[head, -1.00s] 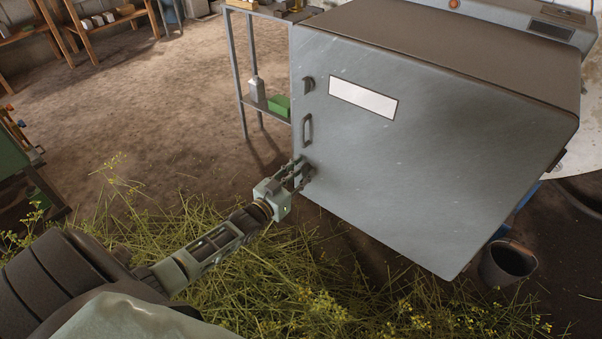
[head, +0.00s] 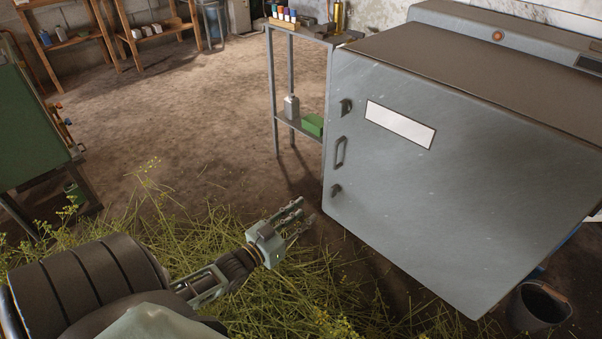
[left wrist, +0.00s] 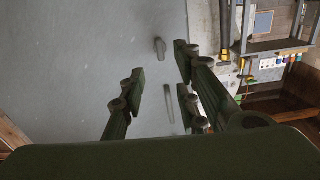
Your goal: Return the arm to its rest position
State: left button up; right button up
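My left gripper (head: 300,220) is in the lower middle of the head view, above cut herb stalks and just left of the grey cabinet (head: 450,190). It is apart from the cabinet door. In the left wrist view its fingers (left wrist: 158,90) are spread with nothing between them. The cabinet door is closed flat, with a bar handle (head: 340,152) and two latches (head: 346,106) (head: 336,191) along its left edge. The door also fills much of the left wrist view (left wrist: 80,70). My right gripper is not in view.
A metal shelf rack (head: 300,122) with a green box (head: 312,124) stands left of the cabinet. A dark bucket (head: 541,306) is at lower right. A green machine (head: 32,125) stands at far left. Herb stalks (head: 200,240) cover the near floor; bare floor (head: 190,100) lies beyond.

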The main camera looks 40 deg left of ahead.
pick_arm(q)
jog(key=shift+s+f, duration=0.1)
dwell(0.5)
